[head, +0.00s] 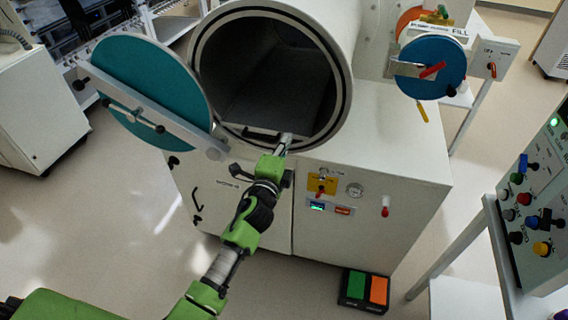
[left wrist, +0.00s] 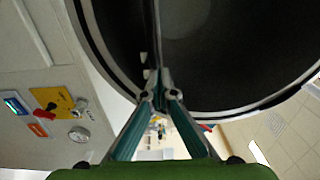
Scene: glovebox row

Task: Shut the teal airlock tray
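The airlock with the teal door (head: 152,85) is a wide white cylinder with a dark round mouth. Its door hangs open on the left. A flat dark grey tray (head: 265,95) lies inside, its front edge and pale bar handle (head: 250,131) near the lower rim. My left gripper (head: 286,138) is at the right end of this front edge, pointing into the mouth. In the left wrist view its fingertips (left wrist: 161,90) are together before the dark mouth; whether they touch the tray is unclear. My right gripper is out of view.
A control panel with a yellow plate (head: 323,184) and gauge is on the cabinet front below the mouth. A green and orange pedal box (head: 366,290) stands on the floor. A smaller blue round door (head: 432,66) is at right. A console (head: 535,205) stands far right.

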